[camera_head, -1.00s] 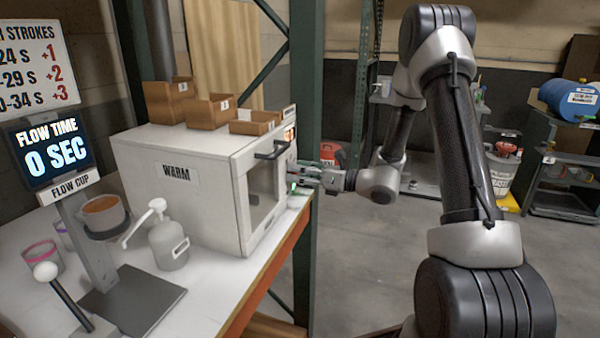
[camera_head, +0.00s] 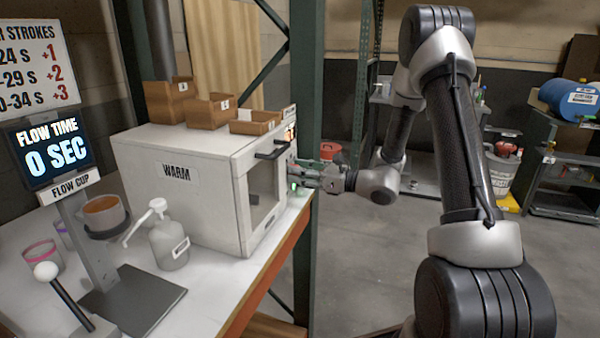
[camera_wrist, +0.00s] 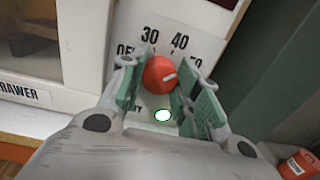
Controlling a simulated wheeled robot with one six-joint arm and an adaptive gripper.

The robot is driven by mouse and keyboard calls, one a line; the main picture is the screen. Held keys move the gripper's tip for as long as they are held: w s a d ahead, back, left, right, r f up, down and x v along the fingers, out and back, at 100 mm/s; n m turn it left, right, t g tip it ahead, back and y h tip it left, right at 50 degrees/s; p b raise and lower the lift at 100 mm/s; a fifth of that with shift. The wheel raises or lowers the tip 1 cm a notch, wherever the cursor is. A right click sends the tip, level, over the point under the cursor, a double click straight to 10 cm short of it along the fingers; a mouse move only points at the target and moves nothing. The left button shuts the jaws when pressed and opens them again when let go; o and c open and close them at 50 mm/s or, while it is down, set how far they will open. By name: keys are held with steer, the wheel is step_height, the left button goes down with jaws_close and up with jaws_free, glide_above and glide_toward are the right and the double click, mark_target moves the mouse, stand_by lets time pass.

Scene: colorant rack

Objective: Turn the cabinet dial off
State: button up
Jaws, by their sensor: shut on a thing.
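The red cabinet dial (camera_wrist: 158,75) is on the front panel of the white WARM cabinet (camera_head: 180,200). The wrist view shows labels OFF, 30, 40 and 50 around it, and its white pointer mark is toward the right, near the 50 side. My gripper (camera_wrist: 161,68) has one green-padded finger on each side of the dial and is shut on it. In the head view my gripper (camera_head: 300,175) reaches the cabinet's right front edge, where the fingers hide the dial.
A lit lamp (camera_wrist: 162,115) with a green rim is below the dial. The cabinet's door handle (camera_head: 271,152) sticks out left of my gripper. A dark green post (camera_head: 305,110) rises close behind it. Brown bins (camera_head: 210,110) stand on the cabinet. Open floor lies to the right.

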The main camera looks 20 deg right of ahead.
steer(key=n, duration=1.1)
steer(key=shift+y, duration=0.3)
steer(key=n, duration=0.4)
steer(key=shift+f, duration=0.1)
steer(key=n, duration=0.4)
steer(key=shift+n+g, duration=0.3)
steer(key=shift+s+f+n, duration=0.1)
steer(key=shift+n, duration=2.2)
steer(key=o, duration=1.1)
steer(key=shift+c, duration=0.2)
